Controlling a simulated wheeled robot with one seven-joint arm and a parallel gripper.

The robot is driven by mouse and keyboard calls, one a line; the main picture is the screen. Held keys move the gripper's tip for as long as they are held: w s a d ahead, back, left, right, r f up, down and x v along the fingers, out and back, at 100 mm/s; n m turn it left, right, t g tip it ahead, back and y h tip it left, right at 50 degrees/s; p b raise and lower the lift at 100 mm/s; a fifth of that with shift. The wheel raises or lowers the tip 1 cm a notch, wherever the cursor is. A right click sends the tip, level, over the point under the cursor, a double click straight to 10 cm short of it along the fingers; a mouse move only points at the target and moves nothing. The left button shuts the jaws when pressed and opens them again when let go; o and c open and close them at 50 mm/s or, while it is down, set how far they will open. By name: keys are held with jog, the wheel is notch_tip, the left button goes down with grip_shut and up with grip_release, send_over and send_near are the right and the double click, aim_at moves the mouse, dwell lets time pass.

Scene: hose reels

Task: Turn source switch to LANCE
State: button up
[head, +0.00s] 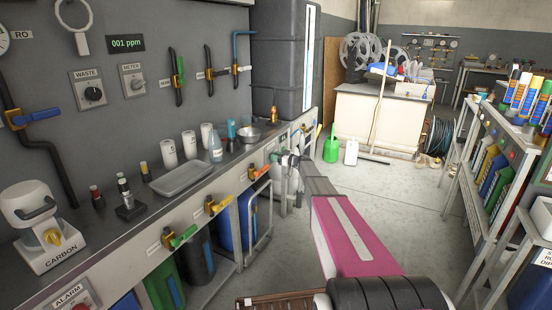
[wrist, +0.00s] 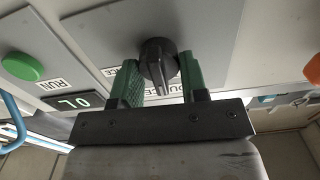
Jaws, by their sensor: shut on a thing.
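The source switch (wrist: 157,52) is a black round knob with a raised grip on a grey panel in the wrist view. My gripper (wrist: 159,80) has its green fingers on both sides of the knob, shut on it. The knob's grip points down in the picture, toward the gripper's palm. The lettering around the knob is partly covered by the fingers, so I cannot read which setting it points at. In the head view my gripper (head: 286,159) is at the front panel under the counter, and the switch is hidden behind it.
A green RUN button (wrist: 22,66) and a small dark display (wrist: 73,101) are left of the switch in the wrist view. An orange part (wrist: 313,68) is at the right edge. In the head view, yellow-bodied valves (head: 214,207) line the counter front; the floor (head: 425,200) to the right is clear.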

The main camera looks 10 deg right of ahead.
jog(key=m, duration=0.7)
jog(key=shift+w+d+f, duration=0.1)
jog(key=shift+w+d, duration=0.05)
jog(key=m, duration=0.6)
jog(key=shift+f, duration=0.15)
jog(key=shift+m, duration=0.4)
jog(key=o, duration=0.9)
jog(key=shift+c, duration=0.2)
jog(key=shift+d, duration=0.15)
jog(key=v, duration=1)
jog(key=shift+s+d, duration=0.2)
